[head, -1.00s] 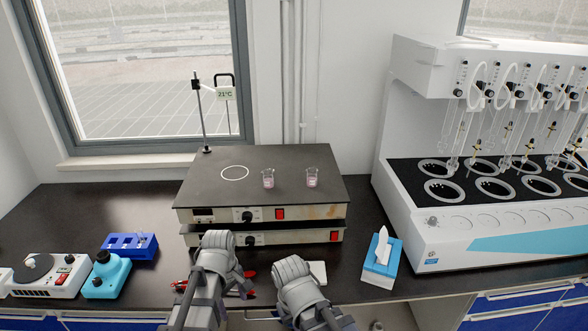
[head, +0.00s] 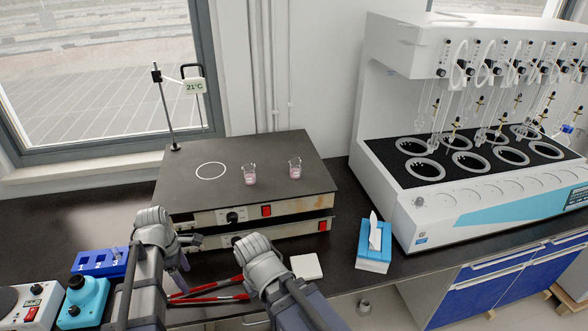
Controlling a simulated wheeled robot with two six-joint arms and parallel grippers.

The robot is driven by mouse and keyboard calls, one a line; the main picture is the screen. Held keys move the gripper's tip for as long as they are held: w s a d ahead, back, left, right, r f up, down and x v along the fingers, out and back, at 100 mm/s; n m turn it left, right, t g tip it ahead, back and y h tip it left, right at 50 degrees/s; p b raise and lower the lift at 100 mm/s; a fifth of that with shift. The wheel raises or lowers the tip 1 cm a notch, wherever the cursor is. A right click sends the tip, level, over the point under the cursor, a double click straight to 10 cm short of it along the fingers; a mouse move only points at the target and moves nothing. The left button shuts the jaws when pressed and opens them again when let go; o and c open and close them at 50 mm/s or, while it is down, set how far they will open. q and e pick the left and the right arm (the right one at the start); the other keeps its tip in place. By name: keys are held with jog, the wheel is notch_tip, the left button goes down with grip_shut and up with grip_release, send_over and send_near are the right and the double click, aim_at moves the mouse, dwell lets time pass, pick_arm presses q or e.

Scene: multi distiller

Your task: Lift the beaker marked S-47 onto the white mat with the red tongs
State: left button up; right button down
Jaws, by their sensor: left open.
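Two small beakers with pinkish contents stand upright on the dark hotplate top: a left beaker (head: 250,176) and a right beaker (head: 294,170). Their markings are too small to read. The red tongs (head: 236,297) lie on the bench in front of the hotplate, partly hidden by my arms. The white mat (head: 307,267) lies flat and bare to the right of the tongs. My left gripper (head: 183,256) is open, near the tongs' left part and below the hotplate's front; I cannot tell if it touches them. My right arm's wrist covers the tongs' right end; its jaws are hidden.
The hotplate (head: 190,185) carries a stand with a 21°C display (head: 194,86). A blue tissue box (head: 373,257) stands right of the mat, near the white distiller (head: 440,220). A blue rack (head: 98,262) and a teal device (head: 83,303) are at the left.

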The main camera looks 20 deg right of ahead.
aim_at(194, 291)
pick_arm(q)
jog(key=shift+f, duration=0.1)
jog(key=f+b, duration=0.6)
jog(key=d+f+b, duration=0.1)
jog(key=f+b, duration=0.1)
jog(key=b, duration=0.1)
jog(key=shift+f, duration=0.4)
jog(key=shift+c, duration=0.4)
jog(key=c, duration=0.6)
notch_tip(194, 291, up, 12)
jog(key=p, duration=1.2)
